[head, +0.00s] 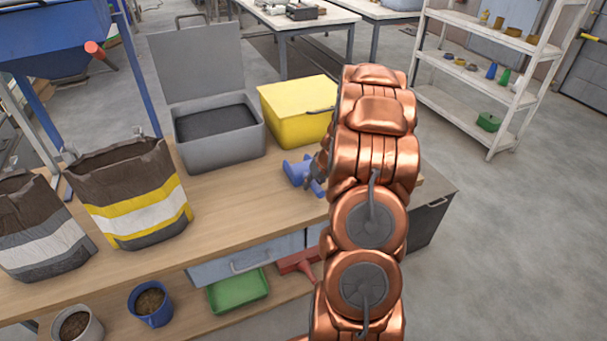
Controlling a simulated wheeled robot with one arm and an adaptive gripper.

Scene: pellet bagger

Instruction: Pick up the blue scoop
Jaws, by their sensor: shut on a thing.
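The blue scoop (296,172) is at the right part of the wooden bench, in front of the yellow box. My gripper (316,178) is at the scoop's right side and shut on it. My copper arm hides part of the gripper and the bench behind it. I cannot tell whether the scoop touches the bench top or is a little above it.
A yellow box (300,112) and an open grey bin (220,136) with dark contents stand behind the scoop. Striped bags (130,193) stand at the left. A lower shelf holds a blue pot (151,303) and a green tray (238,290). The bench top (235,205) is clear at its front middle.

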